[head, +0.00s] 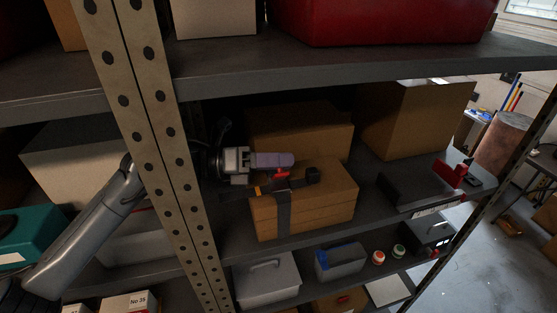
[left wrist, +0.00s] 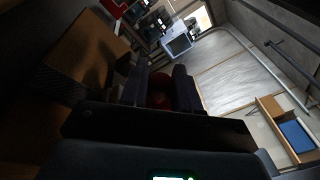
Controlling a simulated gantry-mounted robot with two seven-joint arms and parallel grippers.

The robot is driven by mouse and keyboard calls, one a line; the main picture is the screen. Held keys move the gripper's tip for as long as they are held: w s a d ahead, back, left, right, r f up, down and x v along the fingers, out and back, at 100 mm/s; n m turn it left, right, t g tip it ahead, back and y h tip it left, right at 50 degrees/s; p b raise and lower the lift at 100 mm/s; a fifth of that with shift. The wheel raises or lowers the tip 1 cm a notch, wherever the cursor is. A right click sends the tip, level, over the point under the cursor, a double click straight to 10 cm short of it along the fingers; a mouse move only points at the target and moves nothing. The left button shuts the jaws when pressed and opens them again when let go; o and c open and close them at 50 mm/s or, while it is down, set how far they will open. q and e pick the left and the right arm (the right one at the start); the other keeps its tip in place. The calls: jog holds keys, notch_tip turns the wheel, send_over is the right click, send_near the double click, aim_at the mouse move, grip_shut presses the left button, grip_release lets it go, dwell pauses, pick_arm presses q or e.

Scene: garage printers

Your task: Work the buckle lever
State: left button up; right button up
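A cardboard box (head: 330,205) with a dark strap (head: 284,212) around it sits on the middle shelf. A small red buckle lever (head: 281,175) is on top of the strap. My left gripper (head: 290,160) reaches in from the left behind the post, its fingers pointing right, just above the lever. In the left wrist view the two fingers of my left gripper (left wrist: 163,80) stand apart. A dark red shape (left wrist: 160,92) shows between them; I cannot tell whether it is the lever or something behind. Contact with the lever cannot be made out. My right gripper is not in view.
A perforated post (head: 155,130) stands in front of my left arm. Another cardboard box (head: 305,130) is behind the strapped one, and a larger box (head: 415,120) stands to its right. A black case (head: 415,190) lies at the right. The upper shelf (head: 300,85) is close overhead.

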pick_arm(q)
grip_shut()
jog(key=shift+w+f+n+b, duration=0.15)
jog(key=shift+w+n+b, duration=0.1)
jog(key=shift+n+b, duration=0.4)
jog(key=shift+w+a+n+h+b, duration=0.2)
jog(key=shift+w+n+h+b, duration=0.25)
jog(key=shift+n, duration=0.6)
jog(key=shift+w+a+n, duration=0.1)
jog(key=shift+w+n, duration=0.1)
jog(key=shift+n, duration=0.4)
jog(key=shift+o, duration=2.4)
grip_release()
jog(key=shift+w, duration=0.1)
